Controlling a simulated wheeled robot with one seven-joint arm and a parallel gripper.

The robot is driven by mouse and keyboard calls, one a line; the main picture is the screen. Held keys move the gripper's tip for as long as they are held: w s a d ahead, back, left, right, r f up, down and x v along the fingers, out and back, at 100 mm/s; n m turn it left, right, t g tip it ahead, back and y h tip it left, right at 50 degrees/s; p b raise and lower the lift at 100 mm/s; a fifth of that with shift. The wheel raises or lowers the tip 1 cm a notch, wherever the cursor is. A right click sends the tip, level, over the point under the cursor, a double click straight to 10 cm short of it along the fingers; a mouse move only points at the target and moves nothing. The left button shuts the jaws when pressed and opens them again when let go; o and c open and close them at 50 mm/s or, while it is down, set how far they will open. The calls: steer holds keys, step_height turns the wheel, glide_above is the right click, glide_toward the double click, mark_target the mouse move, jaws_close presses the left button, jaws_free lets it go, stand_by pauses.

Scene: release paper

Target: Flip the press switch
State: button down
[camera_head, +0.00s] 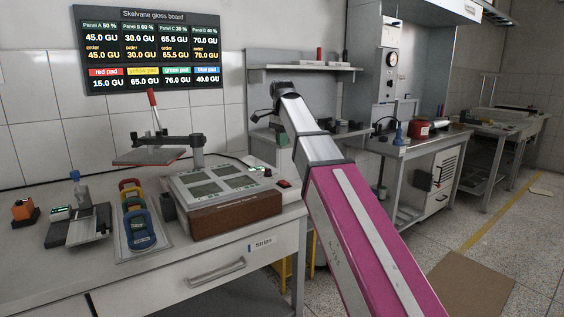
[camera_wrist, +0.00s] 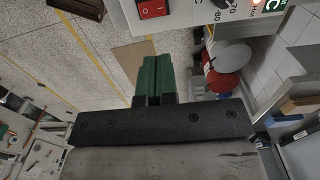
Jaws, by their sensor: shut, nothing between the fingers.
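The press (camera_head: 228,217) stands on the bench with a light top, several green display panels and a brown front. The press switch (camera_head: 284,184) is a small red rocker in a dark housing at its right end. In the wrist view the red rocker (camera_wrist: 152,9) sits at the top edge, partly cut off, with white marks on it. My gripper (camera_wrist: 154,77) has green fingers pressed together with nothing between them. It is apart from the switch, below it in that picture. In the head view my gripper (camera_head: 282,138) hangs above and behind the switch, partly hidden by my arm.
Coloured pads (camera_head: 137,232) in a tray and a small gauge (camera_head: 80,222) are to the left. A shelf (camera_head: 310,67) hangs behind my arm.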

mark_target(284, 182)
step_height(284, 182, down, 14)
steer(key=shift+r, duration=0.25)
stand_by(0.5)
steer(key=shift+f, duration=0.15)
steer(key=shift+s, duration=0.1)
steer(key=shift+s+d+r, duration=0.3)
steer(key=shift+s+d, duration=0.15)
steer(key=shift+s, duration=0.05)
steer(key=shift+r, duration=0.1)
